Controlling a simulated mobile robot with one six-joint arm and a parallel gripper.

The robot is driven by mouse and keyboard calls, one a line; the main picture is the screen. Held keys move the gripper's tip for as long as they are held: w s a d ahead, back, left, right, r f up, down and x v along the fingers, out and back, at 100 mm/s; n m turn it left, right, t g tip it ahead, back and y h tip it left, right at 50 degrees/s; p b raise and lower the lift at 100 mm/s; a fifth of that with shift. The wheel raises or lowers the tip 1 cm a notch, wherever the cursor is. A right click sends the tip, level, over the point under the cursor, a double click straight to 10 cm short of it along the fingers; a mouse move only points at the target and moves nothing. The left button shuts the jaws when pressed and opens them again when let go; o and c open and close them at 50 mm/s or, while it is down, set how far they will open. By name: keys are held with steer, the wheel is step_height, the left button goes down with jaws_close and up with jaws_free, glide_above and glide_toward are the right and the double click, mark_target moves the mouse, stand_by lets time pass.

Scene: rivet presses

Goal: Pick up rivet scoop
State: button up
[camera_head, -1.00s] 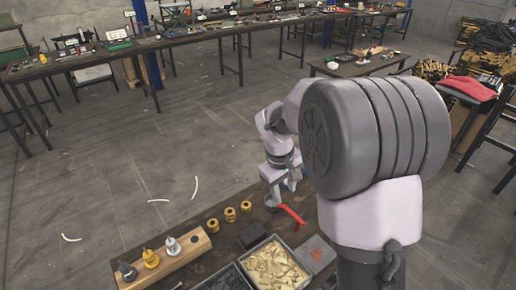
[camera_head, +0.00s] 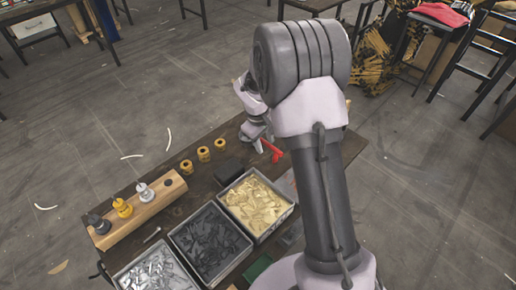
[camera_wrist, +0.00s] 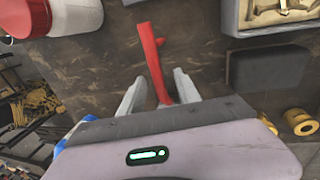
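The rivet scoop shows as a red handle (camera_wrist: 156,62) lying on the dark bench top in the wrist view. It also shows in the head view (camera_head: 271,152), beside my gripper. Its bowl end is hidden behind my gripper body in the wrist view. My gripper (camera_wrist: 161,76) is open, with one finger on each side of the red handle and a visible gap on both sides. In the head view my gripper (camera_head: 258,147) is low over the bench, near its far edge. I cannot tell how far the fingertips are above the bench.
A dark block (camera_wrist: 270,72) and brass cylinders (camera_head: 203,154) stand near the scoop. Trays hold brass pieces (camera_head: 254,203), dark pieces (camera_head: 210,245) and silver pieces (camera_head: 158,275). A wooden block (camera_head: 138,214) carries several fittings. A red-and-white cylinder (camera_wrist: 32,18) is at the wrist view's upper left.

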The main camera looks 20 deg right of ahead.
steer(key=shift+d+f, duration=0.1)
steer(key=shift+f, duration=0.3)
steer(key=shift+r, duration=0.1)
steer(key=shift+c, duration=0.8)
jaws_close()
steer(key=shift+r, duration=0.1)
